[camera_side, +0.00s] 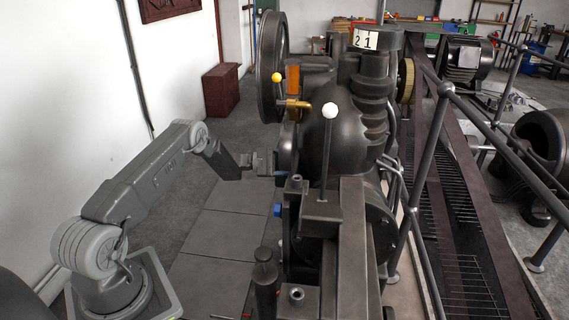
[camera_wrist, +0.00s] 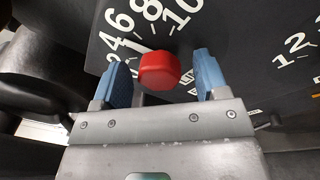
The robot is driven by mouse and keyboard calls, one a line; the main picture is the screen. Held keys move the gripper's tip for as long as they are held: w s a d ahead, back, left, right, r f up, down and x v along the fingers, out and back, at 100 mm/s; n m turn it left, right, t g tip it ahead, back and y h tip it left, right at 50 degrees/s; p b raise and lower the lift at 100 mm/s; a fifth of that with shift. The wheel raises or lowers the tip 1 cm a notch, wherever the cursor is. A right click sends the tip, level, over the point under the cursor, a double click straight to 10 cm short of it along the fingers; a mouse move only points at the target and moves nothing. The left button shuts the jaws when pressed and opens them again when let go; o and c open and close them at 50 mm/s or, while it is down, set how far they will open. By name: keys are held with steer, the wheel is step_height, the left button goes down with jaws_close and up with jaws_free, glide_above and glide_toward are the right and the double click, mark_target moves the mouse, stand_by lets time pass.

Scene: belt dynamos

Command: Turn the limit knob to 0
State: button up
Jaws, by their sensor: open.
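A red knob (camera_wrist: 159,71) shows in the wrist view, on a dark panel with a white number scale (camera_wrist: 148,22). My gripper (camera_wrist: 162,76) is open, with one blue fingertip on each side of the knob and a visible gap on both sides. In the side view my gripper (camera_side: 262,164) is at the left flank of the dark machine (camera_side: 335,155). The knob is hidden there.
A second scale (camera_wrist: 298,48) with white figures lies right of the knob. In the side view, a lever with a white ball (camera_side: 329,110), a yellow ball knob (camera_side: 277,77) and a large wheel (camera_side: 271,65) stand on the machine. The floor (camera_side: 215,235) below my arm is mostly clear.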

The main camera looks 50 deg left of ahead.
steer(key=shift+c, duration=0.3)
steer(key=c, duration=0.9)
steer(key=shift+o, duration=0.2)
steer(key=shift+n, duration=0.3)
steer(key=n+g, duration=0.1)
steer(key=n, duration=0.5)
steer(key=n+g, duration=0.1)
steer(key=n, duration=0.6)
steer(key=shift+w+a+h, duration=0.1)
steer(key=shift+a+h, duration=0.05)
steer(key=shift+h, duration=0.15)
